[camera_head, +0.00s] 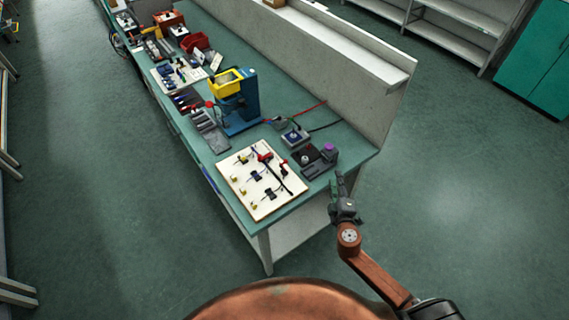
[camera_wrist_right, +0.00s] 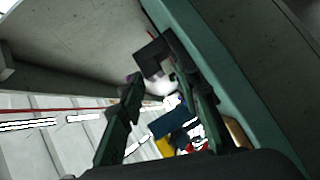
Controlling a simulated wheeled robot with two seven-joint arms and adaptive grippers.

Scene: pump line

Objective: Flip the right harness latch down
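The white harness board (camera_head: 240,186) lies near the front end of the green bench. It carries dark cables, small black and yellow clips and red latch-like parts (camera_head: 284,169). I cannot tell for sure which part is the right latch or whether it is up or down. My right gripper (camera_head: 338,183) is beyond the bench's right edge, to the right of the board and apart from it. In the right wrist view its two fingers (camera_wrist_right: 160,92) stand apart with nothing held between them. A dark block (camera_wrist_right: 155,54) shows beyond the fingertips. My left gripper is in neither view.
A dark fixture with a purple knob (camera_head: 329,148) stands between the board and my right gripper. A grey box (camera_head: 295,136) with cables and a blue press (camera_head: 240,105) stand behind. A low wall (camera_head: 330,70) borders the bench's far side. Floor right of the bench is clear.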

